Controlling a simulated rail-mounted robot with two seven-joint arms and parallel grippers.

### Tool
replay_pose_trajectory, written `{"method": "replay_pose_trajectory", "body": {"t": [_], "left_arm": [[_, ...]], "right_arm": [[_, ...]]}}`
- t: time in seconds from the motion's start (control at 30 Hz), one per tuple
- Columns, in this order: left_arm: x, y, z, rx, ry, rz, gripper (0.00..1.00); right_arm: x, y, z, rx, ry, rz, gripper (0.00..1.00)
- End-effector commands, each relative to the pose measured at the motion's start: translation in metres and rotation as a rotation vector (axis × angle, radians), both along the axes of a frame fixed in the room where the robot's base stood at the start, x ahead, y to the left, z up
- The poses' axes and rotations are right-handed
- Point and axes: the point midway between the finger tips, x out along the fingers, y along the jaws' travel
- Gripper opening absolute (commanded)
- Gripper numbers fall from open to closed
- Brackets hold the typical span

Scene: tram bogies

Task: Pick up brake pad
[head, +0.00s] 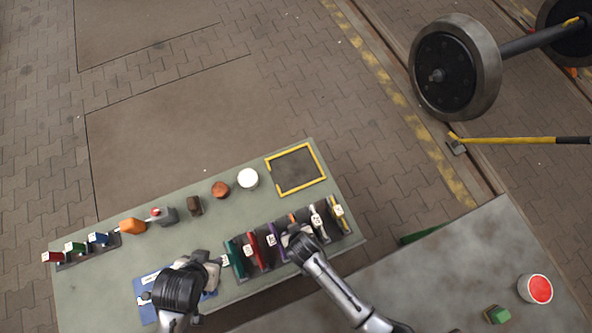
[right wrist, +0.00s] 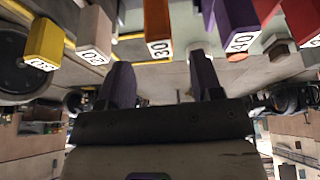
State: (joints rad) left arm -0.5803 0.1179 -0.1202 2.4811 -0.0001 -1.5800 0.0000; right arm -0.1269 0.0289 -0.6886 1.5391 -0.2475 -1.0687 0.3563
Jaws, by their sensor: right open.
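No thing is marked as the brake pad; a small dark brown block (head: 194,206) on the green-grey table (head: 120,285) may be it, but I cannot tell for sure. My right gripper (head: 296,236) is over the rack of coloured, numbered pieces, far to the right of that block. In the right wrist view its two dark fingers (right wrist: 161,82) stand apart with nothing between them, near the orange piece (right wrist: 158,25) and the purple piece (right wrist: 237,24). My left gripper (head: 212,264) is low over the table, left of the rack; its fingers are not clear.
A yellow-framed square (head: 268,172), a white cylinder (head: 248,179), a copper-coloured round piece (head: 220,190) and an orange piece (head: 132,226) are on the table. A blue sheet (head: 146,303) lies near the left arm. A second table (head: 440,280) with a red button (head: 539,289) is at right.

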Motion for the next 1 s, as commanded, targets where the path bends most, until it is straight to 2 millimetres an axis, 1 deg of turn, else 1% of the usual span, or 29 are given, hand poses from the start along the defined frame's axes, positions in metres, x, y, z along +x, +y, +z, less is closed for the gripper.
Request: {"method": "replay_pose_trajectory", "body": {"t": [0.2, 0.3, 0.43, 0.7, 0.77, 1.0], "left_arm": [[0.000, 0.000, -0.009, 0.001, 0.000, 0.000, 0.43], [0.000, 0.000, -0.012, 0.001, 0.000, -0.001, 0.43], [0.000, 0.001, -0.014, 0.003, 0.001, -0.001, 0.43], [0.000, 0.002, -0.014, 0.005, 0.000, -0.003, 0.43], [0.000, 0.001, -0.014, 0.005, 0.000, -0.003, 0.43], [0.000, 0.001, -0.014, 0.005, 0.000, -0.003, 0.43]], "right_arm": [[0.010, 0.003, -0.027, 0.000, 0.000, 0.001, 0.60], [0.013, 0.005, -0.038, 0.000, 0.000, 0.001, 0.60], [0.017, 0.006, -0.045, 0.000, 0.000, 0.001, 0.60], [0.017, 0.006, -0.046, 0.001, 0.000, 0.000, 0.60], [0.017, 0.005, -0.046, 0.001, 0.000, 0.000, 0.56], [0.017, 0.005, -0.046, 0.001, 0.000, 0.000, 0.33]]}}
